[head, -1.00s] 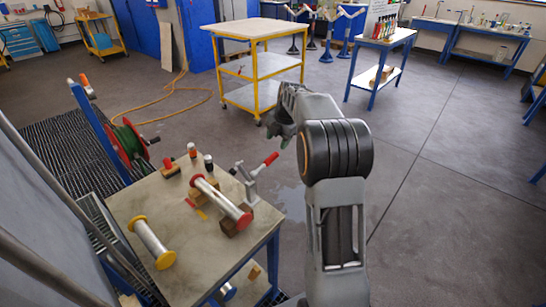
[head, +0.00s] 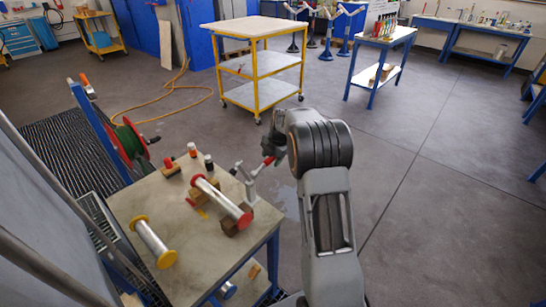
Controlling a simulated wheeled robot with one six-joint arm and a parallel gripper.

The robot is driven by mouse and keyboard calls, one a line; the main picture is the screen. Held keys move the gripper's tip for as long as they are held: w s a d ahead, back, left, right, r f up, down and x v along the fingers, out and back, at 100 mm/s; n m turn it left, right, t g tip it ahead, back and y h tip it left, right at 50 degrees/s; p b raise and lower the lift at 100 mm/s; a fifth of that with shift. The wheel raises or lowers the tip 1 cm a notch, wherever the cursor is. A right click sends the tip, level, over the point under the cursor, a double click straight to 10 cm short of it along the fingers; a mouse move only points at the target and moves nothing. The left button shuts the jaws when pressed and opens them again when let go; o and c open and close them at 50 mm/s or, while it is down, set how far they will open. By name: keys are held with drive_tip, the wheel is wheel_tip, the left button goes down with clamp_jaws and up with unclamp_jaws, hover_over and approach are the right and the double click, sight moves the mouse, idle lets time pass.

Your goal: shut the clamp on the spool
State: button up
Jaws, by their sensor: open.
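A spool with red end flanges (head: 222,203) lies across wooden blocks (head: 232,225) on the bench. A grey metal clamp (head: 249,189) stands at the bench's right edge, beside the spool. Its red handle (head: 268,160) leans up and to the right, away from the spool. My gripper (head: 268,152) is open and right at the handle's tip, partly hidden by my own wrist. I cannot tell whether the handle is between the fingers or touching them.
A second spool with yellow flanges (head: 154,243) lies on the bench (head: 190,268) at the left front. Small red- and black-capped pieces (head: 208,162) stand along the back edge. A hose reel (head: 130,140) is behind. The floor right of the bench is clear.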

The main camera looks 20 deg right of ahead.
drive_tip(key=shift+c, duration=0.4)
clamp_jaws()
